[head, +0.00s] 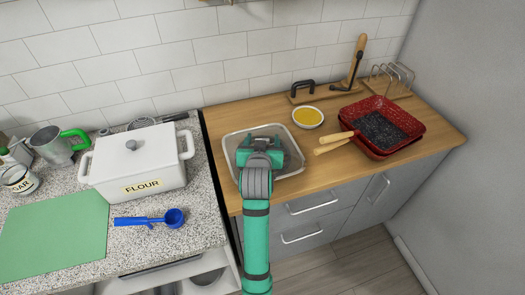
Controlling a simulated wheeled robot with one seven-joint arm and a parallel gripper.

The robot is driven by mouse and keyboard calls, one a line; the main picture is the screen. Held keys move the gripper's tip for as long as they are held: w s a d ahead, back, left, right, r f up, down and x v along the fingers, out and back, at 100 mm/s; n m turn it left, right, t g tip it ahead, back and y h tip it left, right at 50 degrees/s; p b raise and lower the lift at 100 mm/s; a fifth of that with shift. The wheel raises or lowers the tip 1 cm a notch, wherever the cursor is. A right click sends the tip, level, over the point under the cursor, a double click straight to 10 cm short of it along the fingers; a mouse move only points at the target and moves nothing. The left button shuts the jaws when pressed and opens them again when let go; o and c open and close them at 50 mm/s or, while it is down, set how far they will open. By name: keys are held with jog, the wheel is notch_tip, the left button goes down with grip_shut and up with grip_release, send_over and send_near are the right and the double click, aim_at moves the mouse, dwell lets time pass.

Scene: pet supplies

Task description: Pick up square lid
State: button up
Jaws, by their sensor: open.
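A clear, square-shaped piece with a pale rim (233,144) lies on the wooden counter, near its left end; it looks like the square lid, though I cannot tell it from a shallow dish. My teal and grey arm reaches over it from the front. My gripper (277,148) is over the middle of this piece, open, with nothing visible between its fingers. The arm and gripper hide part of its middle and front side. I cannot tell whether the fingers touch it.
A yellow-filled bowl (307,117) and red pans (409,122) with wooden handles stand to the right. A board with a black handle (302,87) is behind. The white flour box (133,161), blue scoop (173,217) and green mat (55,237) are on the left speckled counter.

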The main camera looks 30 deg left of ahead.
grip_shut()
jog(key=shift+r, duration=0.1)
